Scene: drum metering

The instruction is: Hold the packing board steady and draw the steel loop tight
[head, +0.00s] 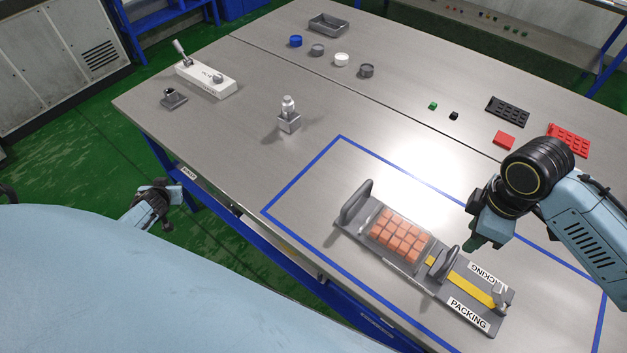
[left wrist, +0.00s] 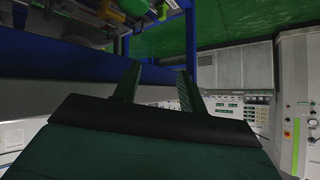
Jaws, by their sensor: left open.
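The grey packing board (head: 412,277) lies inside the blue outline on the table, with an upright grey loop-shaped handle (head: 356,202) at its left end. A block of orange pieces (head: 399,236) sits in its middle. A second upright grey loop (head: 447,262) stands right of the pieces, beside a yellow strip (head: 471,284). I cannot tell which one is the steel loop. My right gripper (head: 477,243) hangs just above and right of the second loop, apart from it; its finger gap is hidden. My left gripper (head: 155,204) is open and empty, off the table's left edge; its fingers show in the left wrist view (left wrist: 157,85).
A metal fixture (head: 289,117), a white box with a lever (head: 205,79) and a small metal block (head: 173,98) stand at the left. Several round caps, a grey tray (head: 328,25) and red and black bricks lie farther back. The table between is clear.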

